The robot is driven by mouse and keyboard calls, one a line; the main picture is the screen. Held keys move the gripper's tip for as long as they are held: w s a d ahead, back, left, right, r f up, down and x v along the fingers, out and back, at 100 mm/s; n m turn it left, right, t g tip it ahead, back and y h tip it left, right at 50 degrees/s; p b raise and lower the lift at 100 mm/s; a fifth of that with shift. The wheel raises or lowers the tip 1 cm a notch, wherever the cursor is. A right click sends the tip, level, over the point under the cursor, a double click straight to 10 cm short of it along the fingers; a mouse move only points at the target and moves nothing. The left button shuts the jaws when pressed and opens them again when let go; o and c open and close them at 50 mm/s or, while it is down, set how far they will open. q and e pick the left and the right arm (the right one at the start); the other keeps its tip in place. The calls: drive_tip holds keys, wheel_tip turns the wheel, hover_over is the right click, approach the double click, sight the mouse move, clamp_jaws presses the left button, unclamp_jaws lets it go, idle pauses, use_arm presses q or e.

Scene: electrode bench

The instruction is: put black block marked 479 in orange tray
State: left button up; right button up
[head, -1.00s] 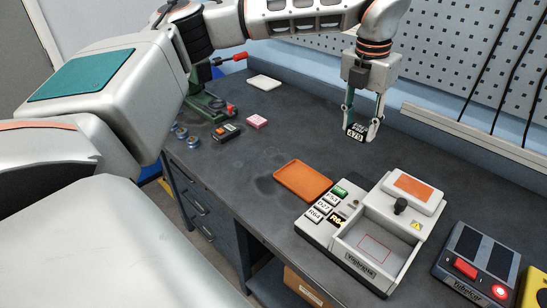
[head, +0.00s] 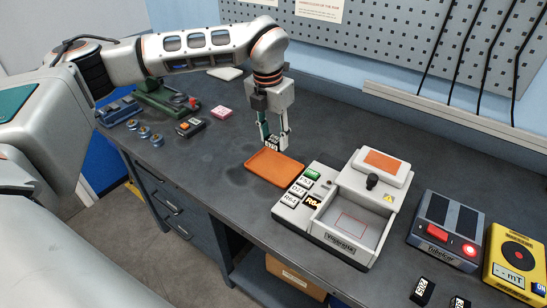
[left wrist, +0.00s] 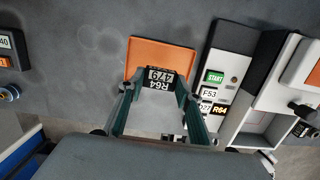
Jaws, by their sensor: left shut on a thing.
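My left gripper (head: 273,143) is shut on the black block marked 479 (head: 271,142), holding it just above the far edge of the orange tray (head: 273,168). In the left wrist view the block (left wrist: 160,78) sits between the fingertips, its white label reading R64 and 479. The orange tray (left wrist: 146,49) shows behind it, and no other object is seen in the tray. The gripper hides part of the tray there. My right gripper is not in view.
A white device (head: 345,240) with a START button and open bay stands right of the tray. A grey device with a red switch (head: 437,231) and a yellow meter (head: 508,262) are farther right. A pink block (head: 221,111) lies left. Bare bench surrounds the tray's left side.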

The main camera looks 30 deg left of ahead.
sight(275, 167)
use_arm(q)
drive_tip(key=shift+f, duration=3.9)
drive_tip(key=shift+f, duration=0.15)
drive_tip(key=o, duration=1.4)
drive_tip(key=shift+o, duration=0.2)
drive_tip(key=shift+r, duration=0.35)
drive_tip(key=r, duration=0.3)
drive_tip(key=s+r, duration=0.1)
drive_tip(key=r, duration=0.7)
drive_tip(key=shift+s+a+r, duration=0.15)
drive_tip(key=shift+s+r, duration=0.05)
drive_tip(key=shift+r, duration=0.05)
drive_tip(key=shift+s+f, duration=0.1)
